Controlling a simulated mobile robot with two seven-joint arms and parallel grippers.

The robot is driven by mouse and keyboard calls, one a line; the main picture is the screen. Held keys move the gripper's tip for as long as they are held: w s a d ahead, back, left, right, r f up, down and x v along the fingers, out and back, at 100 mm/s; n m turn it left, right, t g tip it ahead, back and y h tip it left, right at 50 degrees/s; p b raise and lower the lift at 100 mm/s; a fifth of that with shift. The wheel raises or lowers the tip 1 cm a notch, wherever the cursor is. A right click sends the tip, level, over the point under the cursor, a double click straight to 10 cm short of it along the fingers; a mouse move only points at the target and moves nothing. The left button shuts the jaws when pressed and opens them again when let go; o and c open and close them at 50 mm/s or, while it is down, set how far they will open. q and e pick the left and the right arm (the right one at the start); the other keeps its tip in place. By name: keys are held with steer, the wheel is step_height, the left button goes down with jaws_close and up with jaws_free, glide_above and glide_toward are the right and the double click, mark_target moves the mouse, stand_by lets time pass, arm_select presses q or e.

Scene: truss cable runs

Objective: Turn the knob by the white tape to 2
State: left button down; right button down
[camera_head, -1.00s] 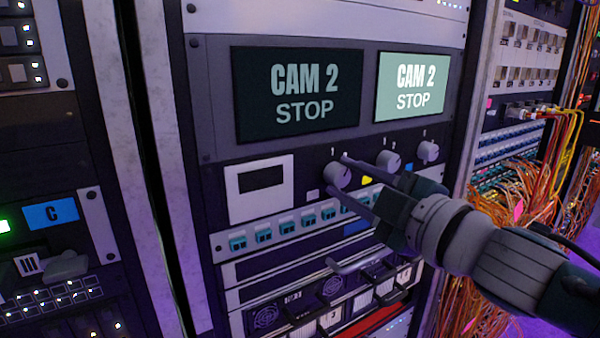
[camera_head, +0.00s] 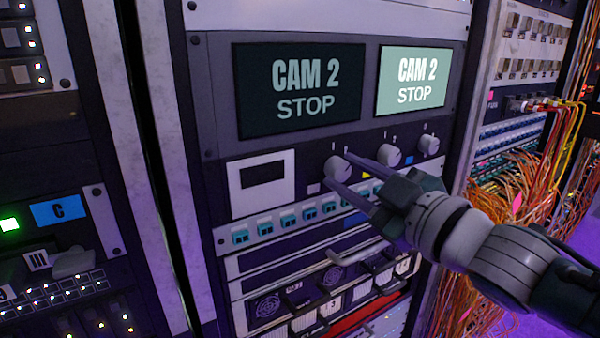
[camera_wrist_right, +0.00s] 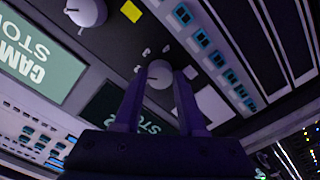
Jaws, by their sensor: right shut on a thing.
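The knob by the white tape (camera_head: 337,169) is a pale round dial, the leftmost of three on the dark panel. A small white tape (camera_head: 313,188) sits at its lower left. My right gripper (camera_head: 340,170) has one finger at the knob's upper right and one at its lower side. In the right wrist view the same knob (camera_wrist_right: 159,75) sits between the two fingers, and the tape (camera_wrist_right: 190,72) shows beside one finger. The gripper is shut on the knob. My left gripper is not in view.
A middle knob (camera_head: 388,156), by yellow tape (camera_head: 367,175), and a right knob (camera_head: 429,145) stand close by. Two screens (camera_head: 300,88) reading "CAM 2 STOP" are above. A white panel (camera_head: 262,205) is to the left. Handles and teal connectors lie below.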

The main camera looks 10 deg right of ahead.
steer(key=shift+c, duration=2.4)
jaws_free()
steer(key=v, duration=1)
